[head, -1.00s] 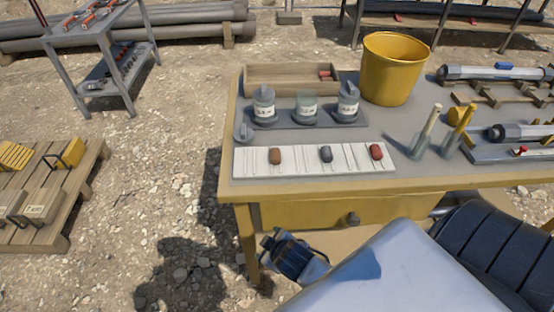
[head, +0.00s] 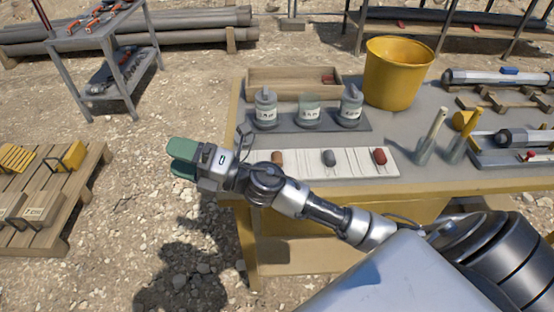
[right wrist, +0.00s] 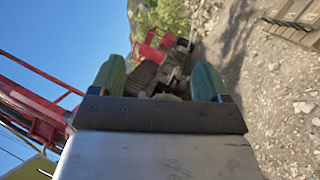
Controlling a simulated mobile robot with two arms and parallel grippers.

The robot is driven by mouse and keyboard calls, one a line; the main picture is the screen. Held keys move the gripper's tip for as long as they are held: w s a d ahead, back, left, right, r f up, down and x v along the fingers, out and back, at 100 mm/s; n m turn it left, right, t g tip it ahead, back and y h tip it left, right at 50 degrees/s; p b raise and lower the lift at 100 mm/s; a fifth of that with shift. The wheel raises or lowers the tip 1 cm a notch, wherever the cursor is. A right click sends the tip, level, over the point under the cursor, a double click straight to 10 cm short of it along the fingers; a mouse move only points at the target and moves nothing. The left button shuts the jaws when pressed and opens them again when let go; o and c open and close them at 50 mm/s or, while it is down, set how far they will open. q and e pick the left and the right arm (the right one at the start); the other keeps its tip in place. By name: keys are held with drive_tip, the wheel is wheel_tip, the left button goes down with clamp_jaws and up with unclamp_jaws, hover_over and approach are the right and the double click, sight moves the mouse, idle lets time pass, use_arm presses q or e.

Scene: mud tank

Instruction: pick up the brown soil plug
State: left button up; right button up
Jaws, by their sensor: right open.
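The brown soil plug (head: 277,157) lies on the white grooved board (head: 308,174) near the table's front edge, the leftmost of three plugs. My right gripper (head: 181,160) is left of the table, pointing left, away from the plug. Its wrist and forearm pass in front of the board's left part and hide some of it. In the right wrist view its green fingers (right wrist: 160,82) are apart with nothing held between them. My left gripper is not in view.
A grey plug (head: 328,158) and a red plug (head: 380,156) lie farther right on the board. Behind are labelled jars (head: 308,112), a wooden tray (head: 262,92) and a yellow bucket (head: 396,75). Upright-handled tools (head: 434,130) stand at right. Open ground lies left of the table.

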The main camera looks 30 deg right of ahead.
drive_tip(key=a+f+n+g, duration=0.1)
drive_tip(key=f+n+g, duration=0.1)
drive_tip(key=n+g, duration=0.85)
drive_tip(key=n+g+h, duration=0.4)
drive_tip(key=n+h, duration=0.3)
drive_tip(key=h, duration=0.9)
hover_over(281, 157)
drive_tip(key=shift+m, duration=0.25)
drive_tip(key=f, duration=0.4)
drive_tip(key=d+f, duration=0.1)
drive_tip(key=f, duration=0.2)
drive_tip(key=shift+f, duration=0.1)
drive_tip(key=shift+a+f+p, duration=0.25)
drive_tip(key=shift+f+p, duration=0.05)
drive_tip(key=shift+f, duration=1.1)
drive_tip(key=shift+a+f+p, duration=0.2)
drive_tip(key=shift+f+p, duration=0.05)
drive_tip(key=shift+f, duration=1.1)
drive_tip(key=shift+c, duration=0.2)
drive_tip(key=c, duration=1)
